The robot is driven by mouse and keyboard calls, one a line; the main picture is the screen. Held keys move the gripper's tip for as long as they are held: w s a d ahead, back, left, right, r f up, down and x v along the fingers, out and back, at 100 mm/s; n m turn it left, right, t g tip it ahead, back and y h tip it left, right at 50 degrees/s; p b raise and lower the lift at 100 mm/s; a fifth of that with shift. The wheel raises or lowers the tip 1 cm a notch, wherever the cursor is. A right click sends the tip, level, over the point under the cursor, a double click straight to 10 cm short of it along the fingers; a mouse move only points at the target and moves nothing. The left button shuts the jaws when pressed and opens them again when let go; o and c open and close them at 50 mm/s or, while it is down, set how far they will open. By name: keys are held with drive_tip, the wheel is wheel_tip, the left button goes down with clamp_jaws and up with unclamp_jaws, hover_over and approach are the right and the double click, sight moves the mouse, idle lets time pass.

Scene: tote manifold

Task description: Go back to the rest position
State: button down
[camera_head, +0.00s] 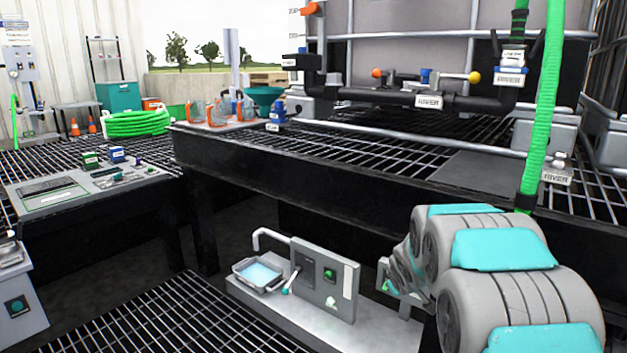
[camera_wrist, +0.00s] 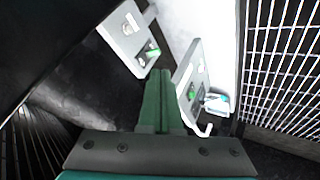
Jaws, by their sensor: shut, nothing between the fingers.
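My arm, grey with teal covers, reaches in from the lower right in the head view and hides my gripper there. In the wrist view my gripper (camera_wrist: 162,98) shows as green fingers pressed together with nothing between them. It is apart from the two grey panels that show beyond it. One is the panel (camera_wrist: 187,80) with a green button and a bent spout, beside a small basin (camera_wrist: 216,104) with pale blue content. The other panel (camera_wrist: 128,38), at upper left, carries a green part. In the head view the spout panel (camera_head: 325,278) stands on a low grey base.
A black-framed grating platform (camera_head: 300,180) with pipes and valves stands above the low station. A grey control panel (camera_head: 80,190) is at left. A green hose (camera_head: 543,100) hangs near my arm. Floor grating (camera_head: 130,320) lies open at lower left.

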drive_tip(key=s+a+r+m+g+y, duration=0.1)
drive_tip(key=s+a+r+m+g, duration=0.15)
drive_tip(key=s, duration=1.35)
drive_tip(key=s+a+r+m+g, duration=0.1)
drive_tip(key=s+a+g, duration=0.25)
drive_tip(key=s, duration=1.35)
drive_tip(key=s+a+r+m+g+y, duration=0.15)
drive_tip(key=s+g, duration=0.25)
drive_tip(key=s, duration=1.2)
wheel_tip(320, 180, up, 11)
drive_tip(key=p, duration=1)
drive_tip(key=shift+s+a+f+m+h, duration=0.15)
drive_tip(key=shift+s+f+m+h, duration=0.05)
drive_tip(key=shift+s+m+h, duration=0.2)
